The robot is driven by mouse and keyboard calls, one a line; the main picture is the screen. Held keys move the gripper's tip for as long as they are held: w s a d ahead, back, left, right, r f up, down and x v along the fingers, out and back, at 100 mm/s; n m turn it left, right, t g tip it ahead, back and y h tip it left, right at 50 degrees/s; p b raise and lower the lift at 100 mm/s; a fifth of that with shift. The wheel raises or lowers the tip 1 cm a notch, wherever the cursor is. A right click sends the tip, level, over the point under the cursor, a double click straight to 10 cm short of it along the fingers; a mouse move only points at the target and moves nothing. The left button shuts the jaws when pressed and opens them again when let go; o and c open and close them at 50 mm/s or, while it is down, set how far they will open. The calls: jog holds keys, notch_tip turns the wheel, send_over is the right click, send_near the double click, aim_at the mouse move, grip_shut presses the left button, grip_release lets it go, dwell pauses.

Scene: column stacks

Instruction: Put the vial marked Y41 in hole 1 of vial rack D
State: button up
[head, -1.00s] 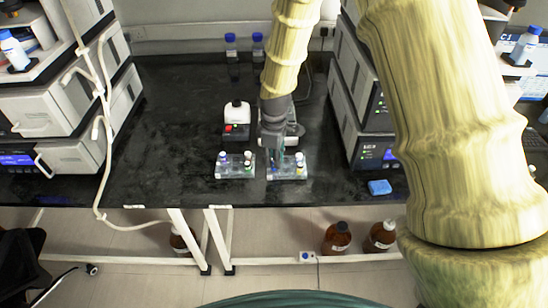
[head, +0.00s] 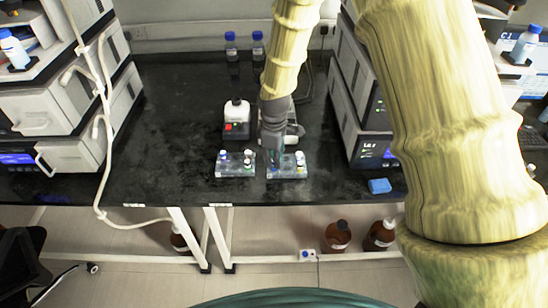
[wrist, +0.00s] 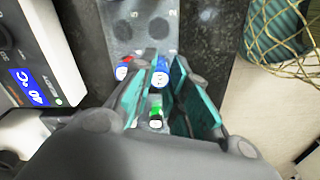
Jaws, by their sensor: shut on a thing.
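Two clear vial racks stand side by side on the black bench, a left rack (head: 222,172) and a right rack (head: 287,174), both holding small capped vials. Their letters are unreadable. My gripper (head: 274,163) is over the left part of the right rack. In the wrist view its teal-padded fingers (wrist: 160,82) are closed around a blue-capped vial (wrist: 160,76), its marking too small to read. A green-capped vial (wrist: 155,117) also shows between the fingers, and a red-capped vial (wrist: 123,70) is just outside the left finger. I cannot tell whether the held vial is clear of the rack.
A white device with a dark front (head: 236,120) stands behind the left rack. Instrument stacks flank the bench at left (head: 50,108) and right (head: 362,110). A blue block (head: 380,186) lies near the front edge. The bench left of the racks is clear.

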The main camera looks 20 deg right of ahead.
jog(key=shift+f, duration=0.6)
dwell(0.3)
jog(key=o, duration=1.2)
jog(key=shift+r, duration=0.15)
jog(key=shift+r+p, duration=2.55)
jog(key=shift+r, duration=0.35)
